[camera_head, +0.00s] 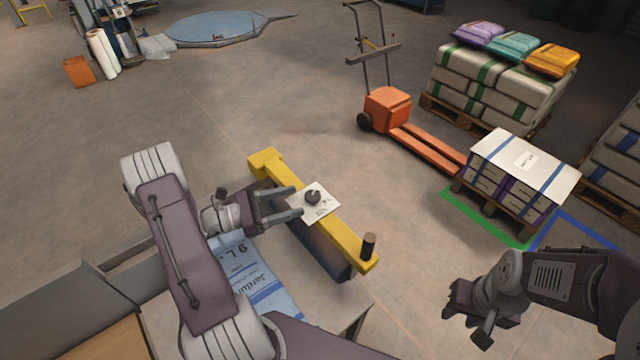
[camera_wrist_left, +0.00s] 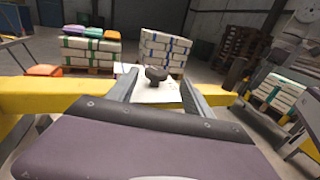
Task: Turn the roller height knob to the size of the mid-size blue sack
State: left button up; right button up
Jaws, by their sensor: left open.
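The roller height knob (camera_head: 313,197) is a small dark knob on a white plate (camera_head: 318,211) fixed on the yellow bar (camera_head: 345,235). It also shows in the left wrist view (camera_wrist_left: 156,75). My left gripper (camera_head: 297,201) is open, its two fingers reaching over the bar toward the knob, with the knob just beyond and between the fingertips. The plate's markings are too small to read. The blue sack (camera_head: 258,275) lies flat below my left arm, partly hidden by it; its print reads "9 L" and "Jardun". My right gripper (camera_head: 470,312) hangs over the floor at the right.
A dark upright handle (camera_head: 369,246) stands at the bar's near end. An orange pallet truck (camera_head: 388,108) stands behind, by a pallet of white and purple packages (camera_head: 525,165). Stacked sacks (camera_head: 490,90) carry purple, teal and orange sacks. Open floor lies between bar and pallets.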

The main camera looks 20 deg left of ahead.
aim_at(312, 195)
pick_arm(q)
jog(key=shift+n+t+y, duration=0.3)
jog(key=shift+n+t, duration=0.1)
jog(key=p+x, duration=0.1)
jog(key=x, duration=0.4)
jog(key=shift+w+d+f, duration=0.1)
jog(key=shift+w+d, duration=0.15)
jog(key=shift+d, duration=0.05)
jog(key=shift+w+d+f, duration=0.1)
jog(key=shift+w+d, duration=0.15)
jog(key=shift+w, duration=0.15)
grip_shut()
